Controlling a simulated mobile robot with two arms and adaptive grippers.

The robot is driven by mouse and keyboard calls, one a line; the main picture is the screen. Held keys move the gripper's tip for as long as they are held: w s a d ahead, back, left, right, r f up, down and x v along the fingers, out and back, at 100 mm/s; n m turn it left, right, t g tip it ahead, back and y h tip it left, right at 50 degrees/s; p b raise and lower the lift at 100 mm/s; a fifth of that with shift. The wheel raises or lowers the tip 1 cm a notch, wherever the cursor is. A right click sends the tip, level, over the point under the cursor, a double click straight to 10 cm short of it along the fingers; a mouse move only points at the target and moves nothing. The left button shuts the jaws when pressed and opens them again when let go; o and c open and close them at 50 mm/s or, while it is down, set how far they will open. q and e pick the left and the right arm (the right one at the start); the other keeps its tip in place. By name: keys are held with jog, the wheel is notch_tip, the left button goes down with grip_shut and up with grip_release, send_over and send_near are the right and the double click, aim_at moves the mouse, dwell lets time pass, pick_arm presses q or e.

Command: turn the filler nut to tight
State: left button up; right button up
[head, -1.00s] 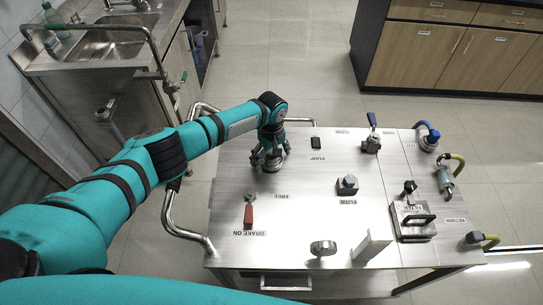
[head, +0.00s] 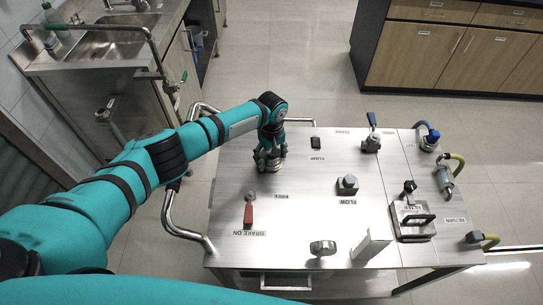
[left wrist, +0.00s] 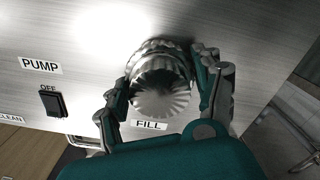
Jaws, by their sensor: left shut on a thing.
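The filler nut (left wrist: 160,92) is a round, ribbed metal cap on the steel top, beside the FILL label (left wrist: 148,126). My left gripper (left wrist: 166,78) has its fingers on opposite sides of the nut and is shut on it. In the head view my left gripper (head: 268,160) points down at the far left corner of the cart top and hides most of the nut. My right gripper is not in view.
The cart top (head: 300,215) also carries a black pump switch (head: 315,143), a red brake lever (head: 248,214), a flow knob (head: 347,185) and a filter box (head: 412,222). A bent rail (head: 170,215) runs along its left side. Hose fittings line the right edge.

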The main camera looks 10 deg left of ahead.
pick_arm(q)
jog(key=shift+m, duration=12.1)
jog(key=o, duration=1.2)
jog(key=shift+r, duration=0.1)
notch_tip(320, 180, up, 12)
jog(key=shift+f, duration=0.1)
